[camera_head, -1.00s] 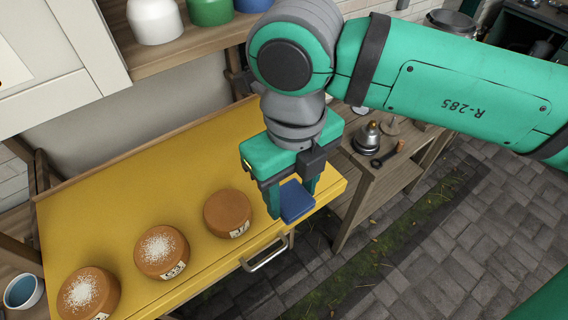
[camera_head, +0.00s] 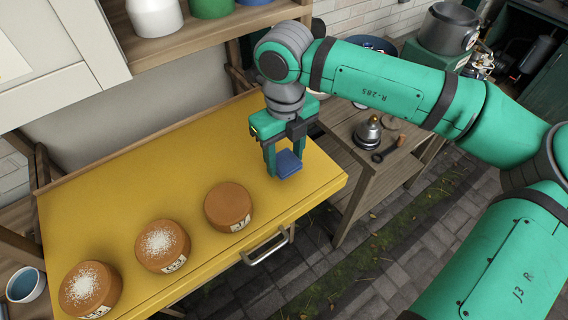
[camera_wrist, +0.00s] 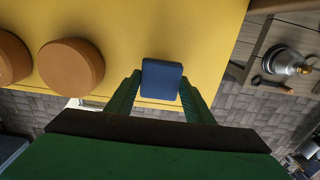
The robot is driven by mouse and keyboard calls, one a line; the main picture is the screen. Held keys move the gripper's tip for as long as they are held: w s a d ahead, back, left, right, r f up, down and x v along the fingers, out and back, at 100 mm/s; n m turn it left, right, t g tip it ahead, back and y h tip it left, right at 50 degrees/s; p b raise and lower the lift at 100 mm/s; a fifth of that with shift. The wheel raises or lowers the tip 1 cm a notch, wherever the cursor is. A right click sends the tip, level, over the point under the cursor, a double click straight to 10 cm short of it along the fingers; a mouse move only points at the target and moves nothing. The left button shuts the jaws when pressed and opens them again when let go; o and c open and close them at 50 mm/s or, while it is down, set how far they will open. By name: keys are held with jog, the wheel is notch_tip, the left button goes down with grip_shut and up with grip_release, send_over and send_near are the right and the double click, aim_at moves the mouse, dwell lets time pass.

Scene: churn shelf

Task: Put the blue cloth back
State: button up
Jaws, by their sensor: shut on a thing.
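The blue cloth (camera_head: 288,163) is a small, folded, dark blue pad. My gripper (camera_head: 279,164) is shut on it, with a finger on either side and the fingers pointing down. The cloth is over the right part of the yellow tabletop (camera_head: 140,160); I cannot tell whether it touches the surface. In the wrist view the cloth (camera_wrist: 161,79) sits between the two green fingertips (camera_wrist: 160,95), with the yellow surface behind it.
Three round brown cheeses (camera_head: 228,206) stand in a row along the table's front; two have white powder on top. A wooden side table (camera_head: 375,175) with a metal bell-shaped object (camera_head: 368,133) is at the right. A shelf with pots (camera_head: 155,15) hangs above. The yellow top's rear is clear.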

aim_at(285, 160)
notch_tip(285, 160, down, 3)
jog(key=shift+d+f, duration=0.1)
jog(key=shift+f, duration=0.1)
jog(key=shift+f, duration=0.2)
jog(key=o, duration=1.1)
notch_tip(285, 160, up, 12)
jog(key=shift+r, duration=0.2)
